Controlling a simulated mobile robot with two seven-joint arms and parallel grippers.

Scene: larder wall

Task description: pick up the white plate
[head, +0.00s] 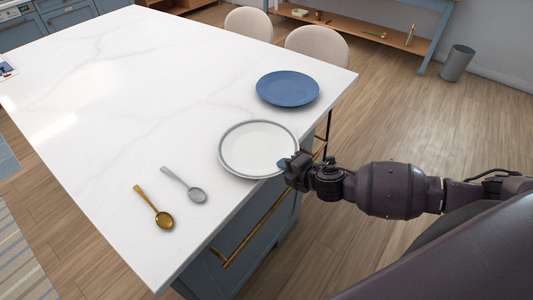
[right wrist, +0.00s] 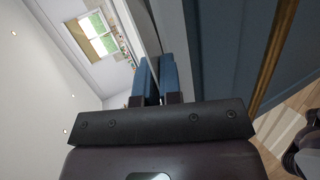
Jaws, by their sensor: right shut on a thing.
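The white plate (head: 258,146) with a grey rim lies near the right edge of the white marble island top. My right gripper (head: 284,163) reaches in from the right and is shut on the plate's near right rim. In the right wrist view its two blue fingers (right wrist: 156,80) stand close together at a thin pale edge. I cannot tell whether the plate is clear of the surface. My left gripper is out of view.
A blue plate (head: 288,88) lies just behind the white plate. A gold spoon (head: 157,211) and a silver spoon (head: 188,186) lie to the left. Gold handles (head: 257,224) run below the island's edge. Two pale chairs (head: 317,44) stand behind. The island's middle is clear.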

